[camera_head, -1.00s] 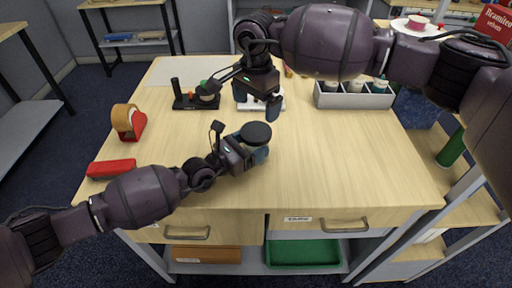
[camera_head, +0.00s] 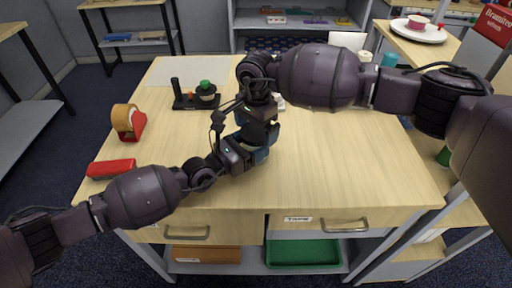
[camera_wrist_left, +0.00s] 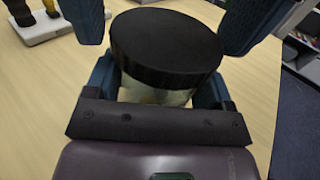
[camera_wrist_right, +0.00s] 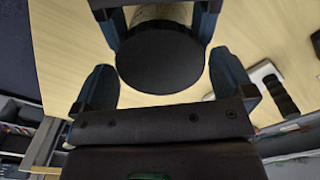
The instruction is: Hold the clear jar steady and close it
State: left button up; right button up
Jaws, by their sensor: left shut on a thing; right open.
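The clear jar (camera_wrist_left: 155,96) stands upright near the table's front middle, with a black lid (camera_wrist_left: 166,45) on its top. I cannot tell how tightly the lid sits. My left gripper (camera_wrist_left: 158,88) is shut around the jar below the lid. My right gripper (camera_wrist_right: 163,80) is open above the jar, its fingers on either side of the lid (camera_wrist_right: 160,58) with gaps showing. In the head view, my right gripper (camera_head: 262,138) hides the lid and most of the jar, just over my left gripper (camera_head: 250,155).
A red stapler (camera_head: 110,168) and a tape dispenser (camera_head: 130,122) lie at the left. A black stand (camera_head: 190,102) with a green-topped item is at the back left. A white device (camera_wrist_left: 50,28) stands behind the jar. The table's front right is clear.

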jog(key=shift+c, duration=0.3)
jog(key=c, duration=0.7)
jog(key=m, duration=0.4)
jog(key=shift+m, duration=0.4)
jog(key=m, duration=0.5)
jog(key=o, duration=0.8)
jog(key=shift+c, duration=0.2)
jog(key=shift+r, duration=2.2)
